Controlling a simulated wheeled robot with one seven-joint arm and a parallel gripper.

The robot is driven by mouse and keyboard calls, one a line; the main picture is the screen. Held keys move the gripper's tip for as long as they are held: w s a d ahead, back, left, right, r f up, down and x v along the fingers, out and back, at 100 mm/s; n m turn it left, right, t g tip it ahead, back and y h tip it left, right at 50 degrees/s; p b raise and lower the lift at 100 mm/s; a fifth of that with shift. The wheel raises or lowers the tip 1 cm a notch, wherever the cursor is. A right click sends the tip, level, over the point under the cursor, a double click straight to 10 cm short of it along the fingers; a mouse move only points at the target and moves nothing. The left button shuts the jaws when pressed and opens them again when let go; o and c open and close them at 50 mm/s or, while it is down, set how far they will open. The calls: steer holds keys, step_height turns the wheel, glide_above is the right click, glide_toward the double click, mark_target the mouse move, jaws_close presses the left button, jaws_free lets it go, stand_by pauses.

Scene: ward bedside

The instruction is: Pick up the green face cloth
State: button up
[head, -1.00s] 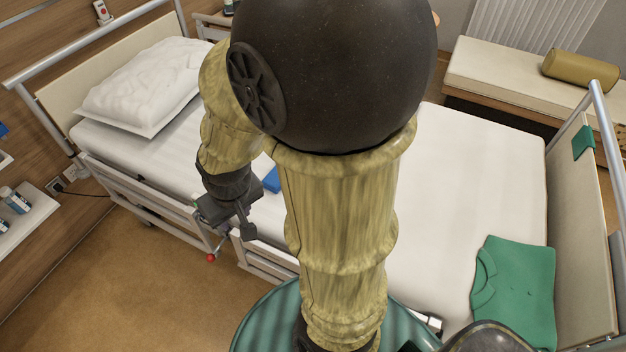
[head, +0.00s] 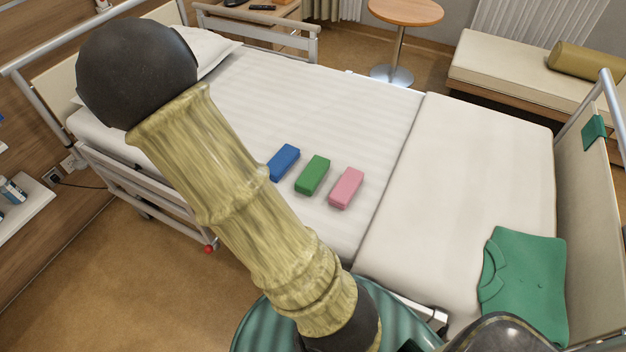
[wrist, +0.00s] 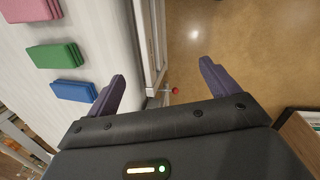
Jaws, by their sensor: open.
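The green face cloth (head: 313,175) is a folded block lying on the white bed sheet, between a blue cloth (head: 284,162) and a pink cloth (head: 346,188). In the wrist view the green cloth (wrist: 57,55) is at the upper left, with the blue cloth (wrist: 74,91) below it and the pink cloth (wrist: 30,10) above. My gripper (wrist: 160,85) is open and empty, its purple fingers wide apart over the bed's side rail and the floor. The green cloth is off to the left of the fingers, not between them. The head view does not show my gripper.
The bed (head: 455,170) has a side rail (head: 130,185) along its near left side. A folded green shirt (head: 525,280) lies at the foot end. A round table (head: 405,12) and a bench (head: 490,75) stand beyond the bed. Most of the mattress is clear.

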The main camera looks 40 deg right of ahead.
steer(key=d+f+n+h+b, duration=0.45)
steer(key=d+f+n, duration=0.25)
steer(key=f, duration=0.2)
steer(key=w+d+r+n+t+h+b, duration=0.2)
steer(key=w+d+n+t+h, duration=0.2)
steer(key=n, duration=0.5)
steer(key=shift+w+d+r+t+h+b, duration=0.3)
steer(key=shift+w+d+r+t+h, duration=0.15)
steer(key=shift+w+h, duration=0.6)
steer(key=shift+d+f, duration=0.1)
glide_toward(309, 180)
steer(key=x, duration=0.5)
steer(key=shift+w+d+f, duration=0.1)
steer(key=shift+d, duration=0.1)
